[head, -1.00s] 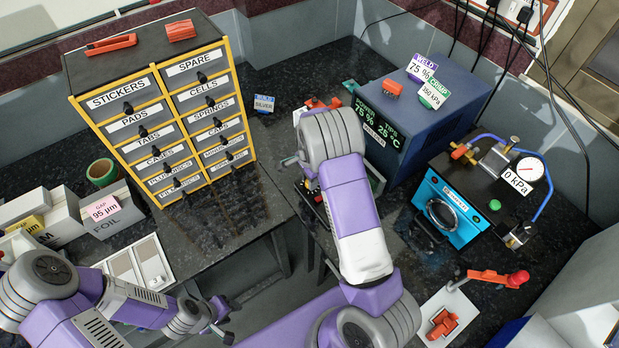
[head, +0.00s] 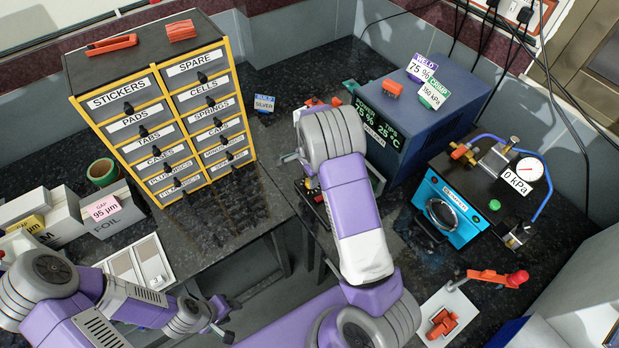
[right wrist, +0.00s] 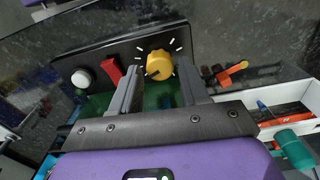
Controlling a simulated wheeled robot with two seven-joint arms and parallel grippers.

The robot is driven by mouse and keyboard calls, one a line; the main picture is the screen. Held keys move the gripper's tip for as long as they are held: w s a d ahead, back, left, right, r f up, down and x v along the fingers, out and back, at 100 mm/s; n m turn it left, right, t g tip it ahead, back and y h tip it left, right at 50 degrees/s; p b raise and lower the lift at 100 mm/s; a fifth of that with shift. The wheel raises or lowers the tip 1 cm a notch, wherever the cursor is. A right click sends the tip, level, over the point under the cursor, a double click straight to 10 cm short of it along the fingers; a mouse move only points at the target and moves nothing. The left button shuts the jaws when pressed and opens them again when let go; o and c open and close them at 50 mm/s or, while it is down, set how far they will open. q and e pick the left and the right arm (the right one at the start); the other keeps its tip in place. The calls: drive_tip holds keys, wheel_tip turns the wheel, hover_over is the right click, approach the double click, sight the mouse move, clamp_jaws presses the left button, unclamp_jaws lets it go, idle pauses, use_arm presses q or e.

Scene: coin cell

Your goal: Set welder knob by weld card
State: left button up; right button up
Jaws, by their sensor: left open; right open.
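The yellow welder knob (right wrist: 159,63) sits on a dark panel with white tick marks around it, in the right wrist view. A dark mark shows at its lower left side. My right gripper (right wrist: 160,78) is open, one finger on each side of the knob in the picture; I cannot tell whether they touch it. The weld card (head: 424,67) reads 75 % and stands on the blue box (head: 435,110). The box's display (head: 376,125) shows 75 % and 25 °C. My left gripper (head: 225,320) is open and empty at the lower left of the head view.
A red switch (right wrist: 110,75) and a white round button (right wrist: 82,78) sit left of the knob. A crimp card (head: 434,93) reads 350 kPa. The blue press (head: 449,211) stands to the right. A drawer cabinet (head: 160,110) stands left. My right forearm hides the welder's front.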

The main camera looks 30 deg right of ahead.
wheel_tip(320, 180, up, 6)
drive_tip(key=shift+r+p, duration=0.15)
drive_tip(key=shift+p, duration=0.25)
idle(0.3)
